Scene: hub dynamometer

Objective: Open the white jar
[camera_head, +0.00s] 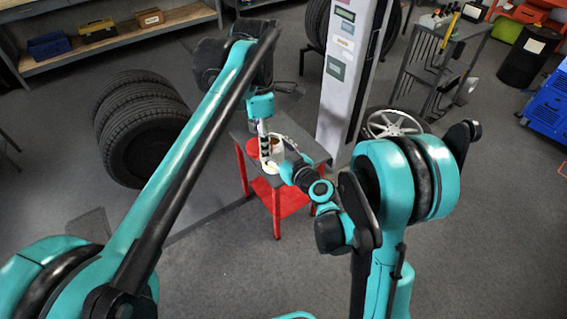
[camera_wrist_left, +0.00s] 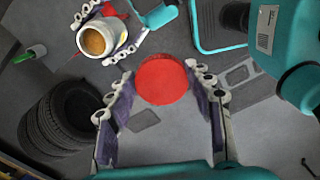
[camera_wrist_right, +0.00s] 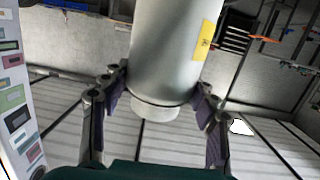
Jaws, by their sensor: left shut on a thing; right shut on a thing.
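The white jar (camera_wrist_left: 90,48) shows in the left wrist view with its mouth uncovered and brown contents inside. My right gripper (camera_wrist_right: 161,85) is shut on the jar's sides, and the jar (camera_wrist_right: 172,50) with its yellow label fills the upper middle of the right wrist view. A round red lid (camera_wrist_left: 162,80) is between the fingertips of my left gripper (camera_wrist_left: 160,77), which is shut on it. The lid is apart from the jar. In the head view both grippers are small and partly hidden around the small table, so details there are unclear.
A small table (camera_head: 311,148) with a grey top and red legs stands below the grippers. A grey-white column (camera_head: 345,85) rises behind it. Stacked tyres (camera_head: 140,125) stand to the left, and a metal cart (camera_head: 437,70) stands at back right. The floor in front is clear.

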